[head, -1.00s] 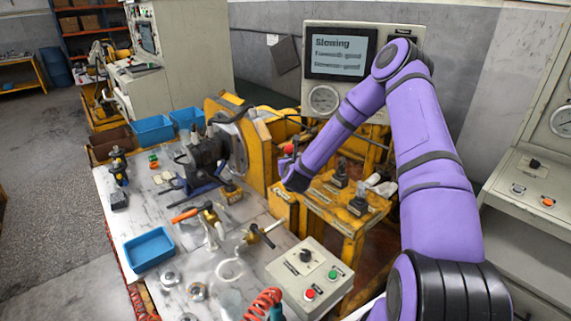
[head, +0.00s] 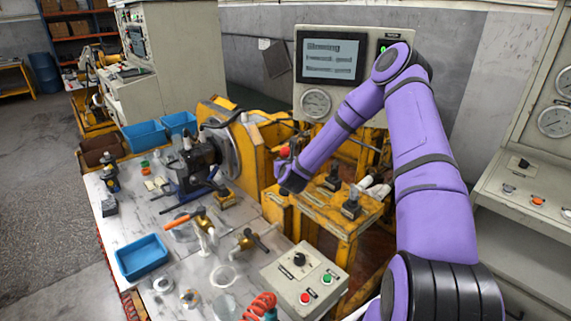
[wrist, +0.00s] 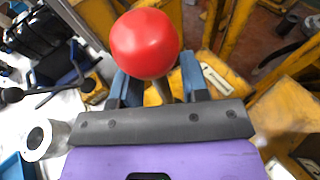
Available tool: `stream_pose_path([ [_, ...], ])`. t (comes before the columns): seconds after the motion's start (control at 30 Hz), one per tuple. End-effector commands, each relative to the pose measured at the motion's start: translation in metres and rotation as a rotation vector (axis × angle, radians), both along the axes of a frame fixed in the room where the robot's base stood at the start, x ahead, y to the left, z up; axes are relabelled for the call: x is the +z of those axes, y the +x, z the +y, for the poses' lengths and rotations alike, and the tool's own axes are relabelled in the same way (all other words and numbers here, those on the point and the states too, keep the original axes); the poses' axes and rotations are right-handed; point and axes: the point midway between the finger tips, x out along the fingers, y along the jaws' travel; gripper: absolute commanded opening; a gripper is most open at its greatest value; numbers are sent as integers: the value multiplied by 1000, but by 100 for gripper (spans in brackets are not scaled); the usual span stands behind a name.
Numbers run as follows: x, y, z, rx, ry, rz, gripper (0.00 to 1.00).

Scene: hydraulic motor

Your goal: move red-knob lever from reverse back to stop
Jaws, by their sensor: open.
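The red knob (head: 284,152) tops a lever at the yellow machine, just above and beside my gripper (head: 285,183) in the head view. In the wrist view the red knob (wrist: 145,43) looms large between my two blue-grey fingers. My gripper (wrist: 158,82) is open, with one finger on each side of the thin lever shaft (wrist: 163,90) just under the knob. I cannot tell whether either finger touches the shaft. The lever's lower part and base are hidden behind my gripper and forearm in the head view.
A panel with a display screen (head: 331,54) and a round gauge stands behind the machine. Two black-knobbed levers (head: 351,207) stand on the yellow frame (head: 330,212) to the right. A grey button box (head: 305,278) and blue tray (head: 141,257) sit in front.

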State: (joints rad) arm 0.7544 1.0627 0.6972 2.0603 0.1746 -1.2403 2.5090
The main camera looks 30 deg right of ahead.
Motion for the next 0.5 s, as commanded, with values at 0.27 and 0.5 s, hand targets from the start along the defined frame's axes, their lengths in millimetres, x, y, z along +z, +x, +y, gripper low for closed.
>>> stream_pose_path([
  [0.27,10,-35,15,2,1,2,41],
  [0.5,21,-74,30,1,1,1,41],
])
